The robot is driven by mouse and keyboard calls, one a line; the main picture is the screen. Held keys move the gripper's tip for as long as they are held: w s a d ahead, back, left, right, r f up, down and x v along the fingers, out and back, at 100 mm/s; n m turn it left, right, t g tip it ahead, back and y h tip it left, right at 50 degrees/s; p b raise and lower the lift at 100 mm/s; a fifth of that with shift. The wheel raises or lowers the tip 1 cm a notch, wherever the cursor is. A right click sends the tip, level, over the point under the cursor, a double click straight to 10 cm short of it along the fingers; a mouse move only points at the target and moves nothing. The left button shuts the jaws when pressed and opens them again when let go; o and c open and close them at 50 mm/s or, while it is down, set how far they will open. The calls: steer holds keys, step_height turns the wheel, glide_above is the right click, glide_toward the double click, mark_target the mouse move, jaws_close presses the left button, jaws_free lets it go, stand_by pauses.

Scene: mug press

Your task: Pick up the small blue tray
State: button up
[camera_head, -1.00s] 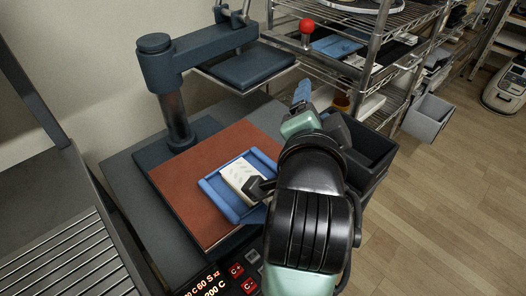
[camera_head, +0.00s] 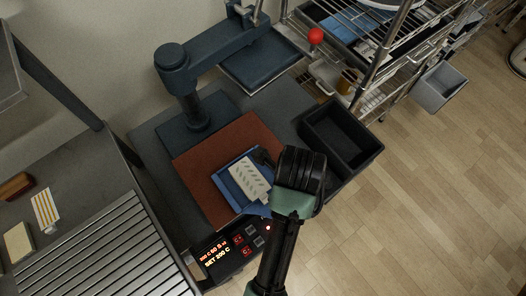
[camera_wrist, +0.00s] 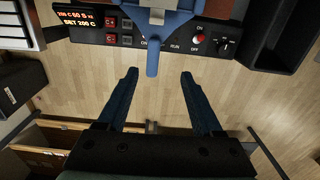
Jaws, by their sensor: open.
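The small blue tray (camera_head: 224,184) lies on the red pad of the press in the head view. A white patterned piece (camera_head: 250,179) lies in it. In the wrist view the tray (camera_wrist: 183,20) is at the top, partly cut off. Its narrow blue handle (camera_wrist: 152,58) points down towards my gripper (camera_wrist: 158,74). My gripper is open and empty, with one dark blue finger on each side of the handle's end. The height between them is hard to judge. In the head view my wrist and arm hide the fingers.
The press's red pad (camera_head: 198,168) surrounds the tray. Its upper plate (camera_head: 262,62) is swung aside. The control panel (camera_head: 240,240) is in front. A black bin (camera_head: 343,135) stands at the right, near my wrist. A wire shelf (camera_head: 385,45) is at the back right.

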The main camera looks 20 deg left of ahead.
steer(key=f, duration=0.7)
steer(key=shift+s+f, duration=0.2)
steer(key=shift+s+a+f, duration=0.15)
steer(key=shift+f, duration=0.35)
steer(key=shift+a+f+p, duration=0.15)
steer(key=shift+f, duration=0.95)
steer(key=shift+a+f+p, duration=0.1)
steer(key=shift+f+p, duration=0.05)
steer(key=shift+f, duration=0.9)
jaws_close()
